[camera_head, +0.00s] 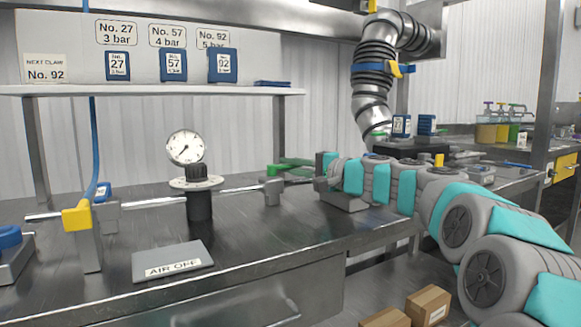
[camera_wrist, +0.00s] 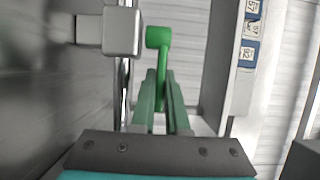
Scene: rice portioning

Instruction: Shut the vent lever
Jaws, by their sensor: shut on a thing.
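A green lever (camera_wrist: 158,38), which I take to be the vent lever, stands out beside a grey valve block (camera_wrist: 122,31) on the pipe. Its round end shows in the wrist view, and its arm runs down between my fingers. My gripper (camera_wrist: 161,76) is shut on this arm; the fingers hide part of it. In the head view the lever (camera_head: 292,161) looks about level, close to the valve block (camera_head: 273,191) at the pipe's right end. My gripper (camera_head: 284,171) reaches it from the right.
A pressure gauge (camera_head: 185,147) stands on a black regulator (camera_head: 199,201). A ribbed metal duct (camera_head: 372,82) hangs behind my arm. The front bench surface is mostly clear.

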